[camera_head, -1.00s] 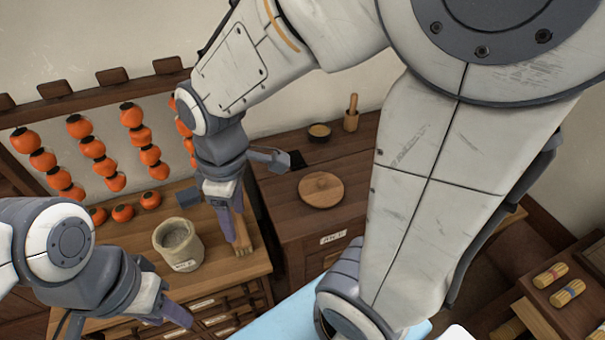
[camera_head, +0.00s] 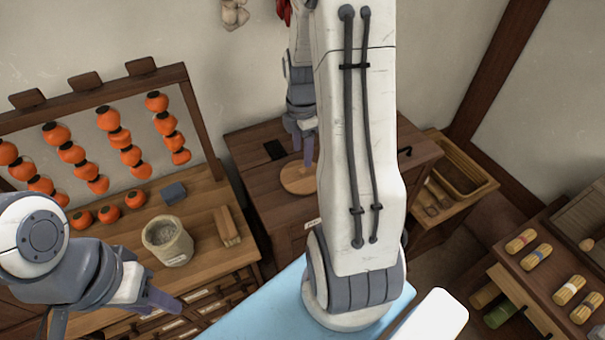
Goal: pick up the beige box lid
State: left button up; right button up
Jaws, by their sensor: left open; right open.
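I cannot pick out a beige box lid for certain. A round light-wood disc (camera_head: 296,181), knobbed like a lid in the earlier view, lies on the dark wooden cabinet (camera_head: 262,186); my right arm hides its right part. My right gripper (camera_head: 303,148) is open, with its fingers pointing down above or just behind the disc. Whether they touch it I cannot tell. My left gripper (camera_head: 112,308) is open and empty at the lower left, in front of the side table (camera_head: 205,258).
A stone-coloured pot (camera_head: 167,243), a brown wooden block (camera_head: 228,226) and a blue-grey block (camera_head: 173,193) stand on the side table. Strung orange fruit (camera_head: 112,138) hang from a rack behind. At right are a shelf with tied bundles (camera_head: 537,256) and a wooden tray (camera_head: 462,172).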

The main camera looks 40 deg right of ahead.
aim_at(302, 169)
jog(key=f, duration=0.1)
jog(key=f+p, duration=0.2)
jog(key=f, duration=0.1)
jog(key=shift+s+a+f, duration=0.1)
jog(key=shift+s+a, duration=0.1)
jog(key=shift+s, duration=0.05)
jog(key=shift+f, duration=0.55)
grip_shut()
